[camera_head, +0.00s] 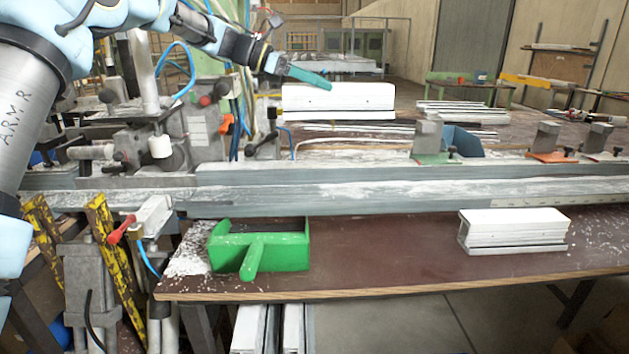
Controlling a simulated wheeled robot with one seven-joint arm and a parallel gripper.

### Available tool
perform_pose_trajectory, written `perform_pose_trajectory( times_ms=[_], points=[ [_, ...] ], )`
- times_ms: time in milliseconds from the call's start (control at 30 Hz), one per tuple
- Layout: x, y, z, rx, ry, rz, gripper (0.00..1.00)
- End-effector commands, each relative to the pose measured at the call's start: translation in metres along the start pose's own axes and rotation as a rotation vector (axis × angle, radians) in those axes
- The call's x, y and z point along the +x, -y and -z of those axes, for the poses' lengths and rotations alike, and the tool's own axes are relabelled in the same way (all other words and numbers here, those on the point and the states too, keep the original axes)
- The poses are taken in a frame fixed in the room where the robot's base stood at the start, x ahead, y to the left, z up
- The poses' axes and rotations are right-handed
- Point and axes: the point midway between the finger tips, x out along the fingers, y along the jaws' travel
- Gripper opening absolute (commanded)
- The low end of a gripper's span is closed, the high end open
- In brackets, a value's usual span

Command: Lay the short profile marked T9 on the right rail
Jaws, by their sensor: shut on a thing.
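My gripper (309,77) is at the upper middle, its teal fingers reaching over the top of a short white profile (345,104). It is shut on this profile, though the contact is small in the picture. The profile lies level behind the long metal rails; I cannot tell whether it rests on the bench or hangs just above it. Another short white profile (512,229) lies at the front right of the brown table. No T9 mark is legible on either one. Long grey metal rails (400,190) run across the middle; which is the right rail is not clear.
A green dustpan (260,248) lies on the brown table (390,262). Clamps with green (436,157) and orange (552,156) bases stand along the rails at right. Thin profiles (462,112) lie behind. Machinery (130,140) crowds the left. The front table's middle is clear.

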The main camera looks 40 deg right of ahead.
Motion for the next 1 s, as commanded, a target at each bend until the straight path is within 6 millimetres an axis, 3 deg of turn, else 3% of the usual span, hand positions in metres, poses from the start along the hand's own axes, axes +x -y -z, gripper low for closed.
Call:
perform_pose_trajectory(
  times_ms=[167,500,867,1000],
  points=[
    [0.011,0.001,0.027,-0.006,0.001,0.002,0.0],
    [0.043,0.001,0.102,-0.005,0.002,0.003,0.0],
    [0.055,0.0,0.132,-0.002,0.002,0.001,0.0],
    [0.063,0.001,0.152,-0.003,0.001,0.002,0.0]
  ],
)
